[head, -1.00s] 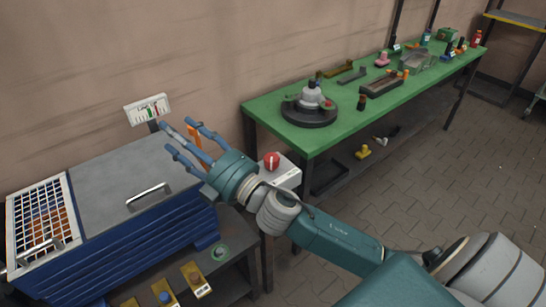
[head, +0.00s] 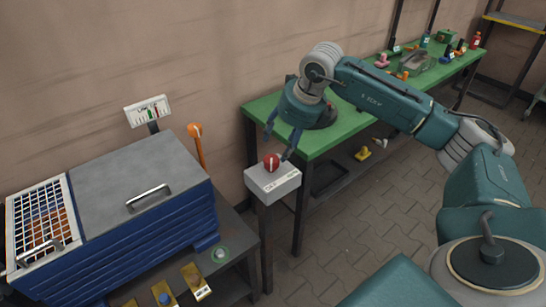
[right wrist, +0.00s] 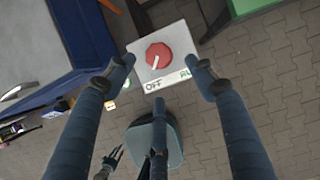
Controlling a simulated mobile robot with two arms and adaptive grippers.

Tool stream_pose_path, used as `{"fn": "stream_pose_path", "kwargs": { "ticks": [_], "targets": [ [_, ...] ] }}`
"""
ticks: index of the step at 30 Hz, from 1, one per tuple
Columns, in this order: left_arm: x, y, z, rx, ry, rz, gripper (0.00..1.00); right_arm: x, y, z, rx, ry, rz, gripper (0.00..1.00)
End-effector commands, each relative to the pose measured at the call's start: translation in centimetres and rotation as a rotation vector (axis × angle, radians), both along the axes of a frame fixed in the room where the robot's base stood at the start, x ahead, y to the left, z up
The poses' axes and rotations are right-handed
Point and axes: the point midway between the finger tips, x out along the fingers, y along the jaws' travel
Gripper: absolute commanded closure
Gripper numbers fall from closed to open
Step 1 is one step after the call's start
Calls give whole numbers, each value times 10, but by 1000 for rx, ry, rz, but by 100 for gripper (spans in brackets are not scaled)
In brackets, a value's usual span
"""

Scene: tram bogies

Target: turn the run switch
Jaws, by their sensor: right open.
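The run switch is a red round knob (head: 271,162) on top of a pale grey box (head: 274,182) on a dark post. In the right wrist view the knob (right wrist: 159,56) has a white pointer line aimed down-left, toward the word OFF. A green label, partly hidden by a finger, is at the right. My right gripper (head: 279,145) is open above the box, pointing down. In the right wrist view its fingers (right wrist: 162,72) spread around the knob without visible contact. Dark fingers, probably my left gripper (right wrist: 110,162), show small at the lower left; their opening is unclear.
A blue cabinet (head: 130,235) with a grey lid and mesh part stands at the left. A green workbench (head: 345,128) with several parts stands behind my right arm. The paved floor at right is open.

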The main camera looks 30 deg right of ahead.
Motion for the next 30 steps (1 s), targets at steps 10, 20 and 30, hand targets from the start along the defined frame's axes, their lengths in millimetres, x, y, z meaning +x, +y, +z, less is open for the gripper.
{"fn": "stream_pose_path", "kwargs": {
  "ticks": [10,20,30],
  "targets": [
    [0,1,14,1,1,1,60,24,6,-59,4,2,3,45],
    [0,1,18,1,0,0,60,34,8,-82,4,-2,4,45],
    [0,0,17,0,-1,-1,60,33,8,-82,4,-1,4,71]
  ]
}}
